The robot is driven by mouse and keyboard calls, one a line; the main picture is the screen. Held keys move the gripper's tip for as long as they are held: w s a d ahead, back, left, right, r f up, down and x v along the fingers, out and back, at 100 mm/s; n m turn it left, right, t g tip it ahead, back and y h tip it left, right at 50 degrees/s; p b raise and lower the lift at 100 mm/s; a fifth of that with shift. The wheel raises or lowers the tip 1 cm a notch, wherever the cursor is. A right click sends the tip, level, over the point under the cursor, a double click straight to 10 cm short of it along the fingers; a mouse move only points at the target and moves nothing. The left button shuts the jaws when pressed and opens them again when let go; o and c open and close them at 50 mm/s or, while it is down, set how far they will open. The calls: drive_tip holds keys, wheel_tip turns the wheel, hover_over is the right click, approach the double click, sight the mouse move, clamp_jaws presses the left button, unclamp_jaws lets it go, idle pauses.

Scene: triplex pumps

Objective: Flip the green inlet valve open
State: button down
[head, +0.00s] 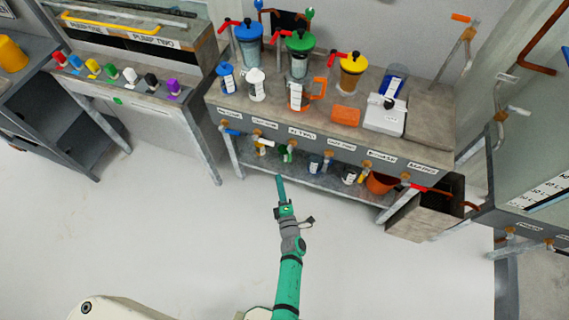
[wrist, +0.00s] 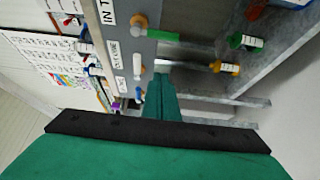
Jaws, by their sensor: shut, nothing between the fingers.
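The green inlet valve handle (wrist: 163,35) shows in the wrist view as a green bar on a brass fitting (wrist: 139,22), on the bench's labelled front panel. It points to the right of the picture, away from the panel's labels. In the head view it is too small to tell clearly from the green bottle on the shelf below. My gripper (head: 279,180) is shut and empty, in front of the bench, with its teal fingers pointing toward the lower shelf. The fingertips (wrist: 160,80) show below the green handle in the wrist view, apart from it.
A white handle (wrist: 137,66) sits beside the green one. Green (wrist: 245,41) and yellow (wrist: 225,67) bottles stand on the lower shelf behind. The bench top (head: 420,110) carries lidded pump jars, including a green-lidded one (head: 299,52). The floor (head: 170,240) in front is clear.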

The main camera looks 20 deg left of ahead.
sight(290, 156)
drive_tip(key=w, duration=0.9)
drive_tip(key=shift+w+a, duration=0.2)
drive_tip(key=shift+a, duration=0.2)
drive_tip(key=shift+w, duration=0.15)
drive_tip(key=shift+s+d+n+h, duration=0.2)
drive_tip(key=shift+s+n+h, duration=0.05)
drive_tip(key=shift+n+h, duration=0.05)
